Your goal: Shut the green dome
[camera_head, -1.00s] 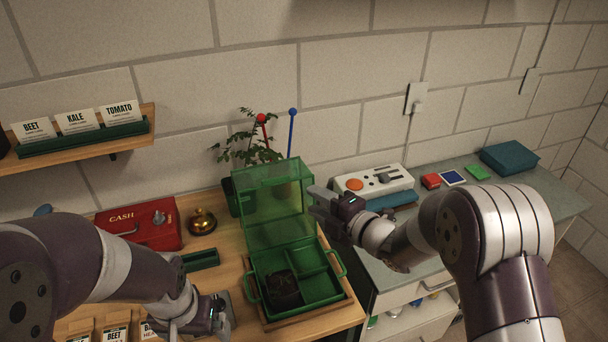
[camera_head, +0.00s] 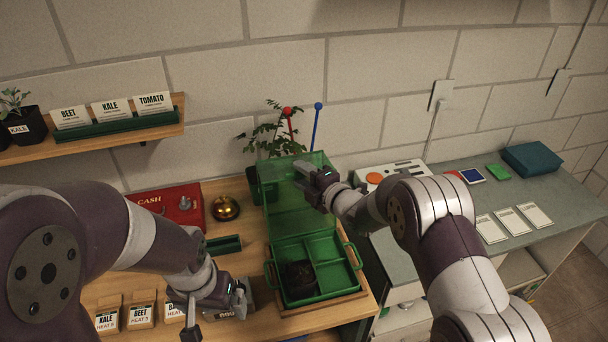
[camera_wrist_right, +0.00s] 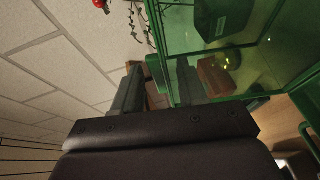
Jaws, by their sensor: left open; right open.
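The green dome (camera_head: 290,218) is a see-through lid. It stands raised at the back of a green tray (camera_head: 312,296) with compartments and side handles. A dark pot (camera_head: 300,279) sits in the tray's left part. My right gripper (camera_head: 303,172) is at the dome's upper right edge. In the right wrist view, its open fingers (camera_wrist_right: 155,85) are at the edge of the green dome (camera_wrist_right: 225,62); whether they touch it I cannot tell. My left gripper (camera_head: 215,311) is low on the left of the tray, away from the dome.
A red cash box (camera_head: 168,205) and a brass bell (camera_head: 225,208) stand left of the dome. A leafy plant (camera_head: 272,140) with red and blue stakes is behind it. Seed packets (camera_head: 141,311) are at front left. A grey-green counter (camera_head: 440,215) lies to the right.

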